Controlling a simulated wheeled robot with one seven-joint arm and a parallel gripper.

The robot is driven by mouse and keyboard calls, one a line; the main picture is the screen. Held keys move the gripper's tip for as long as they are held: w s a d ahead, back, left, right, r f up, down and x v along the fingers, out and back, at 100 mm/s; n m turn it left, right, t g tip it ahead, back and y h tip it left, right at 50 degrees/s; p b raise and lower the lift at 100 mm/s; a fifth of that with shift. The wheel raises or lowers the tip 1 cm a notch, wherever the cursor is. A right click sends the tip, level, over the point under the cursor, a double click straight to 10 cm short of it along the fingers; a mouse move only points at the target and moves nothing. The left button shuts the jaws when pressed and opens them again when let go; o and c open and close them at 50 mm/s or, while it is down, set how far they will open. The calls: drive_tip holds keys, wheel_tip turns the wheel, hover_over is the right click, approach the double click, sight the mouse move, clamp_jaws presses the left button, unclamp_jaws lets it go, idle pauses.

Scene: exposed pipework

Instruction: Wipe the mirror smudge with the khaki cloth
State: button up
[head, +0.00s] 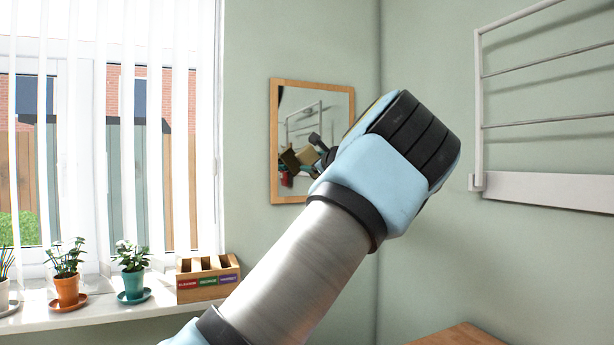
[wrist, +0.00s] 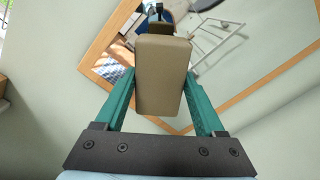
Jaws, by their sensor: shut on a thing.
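The khaki cloth (wrist: 162,75) looks like a thick folded block in the wrist view. My gripper (wrist: 160,90) is shut on it, with one teal finger on each side. The mirror (wrist: 211,62) lies beyond the cloth, tilted in the wrist view. In the head view the wood-framed mirror (head: 304,107) hangs on the green wall, left of the corner. My arm covers its lower right part, and my fingers and the cloth are hidden there. I cannot make out the smudge in either view. I cannot tell whether the cloth touches the glass.
A white wall rack (head: 540,188) is on the right wall. Potted plants (head: 131,270) and a wooden box with coloured labels (head: 207,277) stand on the windowsill at left. A wooden surface (head: 462,335) shows at the bottom right.

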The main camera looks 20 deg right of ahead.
drive_tip(key=shift+w+a+r+p, duration=0.15)
drive_tip(key=shift+w+r+p, duration=0.1)
drive_tip(key=shift+w+p, duration=0.35)
drive_tip(key=w+p, duration=0.1)
drive_tip(key=w, duration=0.1)
drive_tip(key=shift+w+a+p, duration=0.15)
drive_tip(key=shift+w+p, duration=0.2)
drive_tip(key=shift+w+a+f+p, duration=0.1)
drive_tip(key=shift+w+f+p, duration=0.1)
drive_tip(key=shift+w+p, duration=0.55)
drive_tip(key=shift+w, duration=0.2)
drive_tip(key=shift+w+a+p, duration=0.1)
drive_tip(key=shift+w+p, duration=0.35)
drive_tip(key=shift+w, duration=0.5)
drive_tip(key=w+d+p, duration=0.1)
drive_tip(key=d+p, duration=0.6)
drive_tip(key=shift+d, duration=0.25)
